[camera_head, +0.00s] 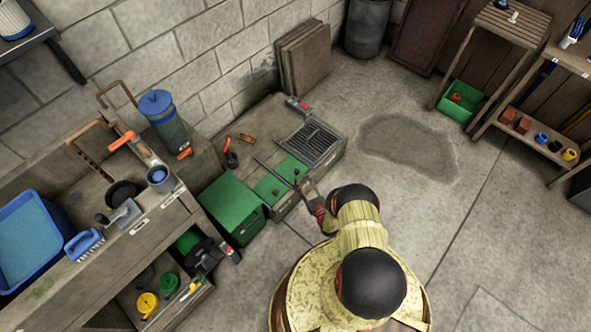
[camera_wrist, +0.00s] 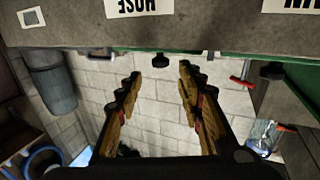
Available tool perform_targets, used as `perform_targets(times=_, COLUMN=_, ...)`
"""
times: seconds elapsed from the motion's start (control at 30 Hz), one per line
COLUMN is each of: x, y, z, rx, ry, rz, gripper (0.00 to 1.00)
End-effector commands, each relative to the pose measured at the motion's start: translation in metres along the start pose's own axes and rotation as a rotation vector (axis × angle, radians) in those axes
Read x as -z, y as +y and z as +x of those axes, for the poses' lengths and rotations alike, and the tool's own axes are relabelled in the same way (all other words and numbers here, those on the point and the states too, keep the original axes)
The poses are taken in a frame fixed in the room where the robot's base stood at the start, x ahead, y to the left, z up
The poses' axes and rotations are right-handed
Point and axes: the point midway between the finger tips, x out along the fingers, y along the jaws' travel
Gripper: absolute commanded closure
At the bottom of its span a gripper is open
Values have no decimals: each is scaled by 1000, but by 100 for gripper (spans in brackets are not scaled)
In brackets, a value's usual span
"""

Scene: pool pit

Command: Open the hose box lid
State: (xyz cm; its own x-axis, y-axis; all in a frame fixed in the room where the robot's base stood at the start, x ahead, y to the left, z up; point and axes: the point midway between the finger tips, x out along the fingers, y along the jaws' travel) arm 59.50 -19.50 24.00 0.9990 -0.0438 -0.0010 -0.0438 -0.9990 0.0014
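A low grey box (camera_head: 330,160) stands by the wall in the head view, with two flat green lids side by side on top. In the wrist view, which appears upside down, its grey front (camera_wrist: 215,30) bears a HOSE label (camera_wrist: 140,6). A black knob (camera_wrist: 160,60) sits near that label at the lid edge. The right green lid (camera_head: 291,167) looks closed. My gripper (camera_wrist: 160,75) is open and empty, its two fingers apart on either side of the knob's line. In the head view my gripper (camera_head: 308,186) is at the box's front edge; contact with the knob cannot be told.
A second black knob (camera_wrist: 272,70) lies to the right in the wrist view. A metal grate (camera_head: 314,143) is on the box's right part. A larger green box (camera_head: 230,207) stands at its left. A cluttered workbench (camera_head: 110,262) is farther left.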

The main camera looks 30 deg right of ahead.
Motion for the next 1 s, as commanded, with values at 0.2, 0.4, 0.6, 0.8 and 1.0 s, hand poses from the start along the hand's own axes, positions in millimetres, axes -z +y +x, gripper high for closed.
perform_targets(times=0.2, x=-2, y=-1, z=19, rx=1, ry=3, rz=-1, gripper=62)
perform_targets(times=0.4, x=-3, y=-2, z=51, rx=2, ry=3, rz=1, gripper=62)
perform_targets(times=0.6, x=-2, y=-1, z=70, rx=0, ry=1, rz=1, gripper=62)
perform_targets(times=0.8, x=-1, y=-1, z=75, rx=0, ry=0, rz=1, gripper=62)
perform_targets(times=1.0, x=-1, y=-1, z=75, rx=-1, ry=0, rz=1, gripper=65)
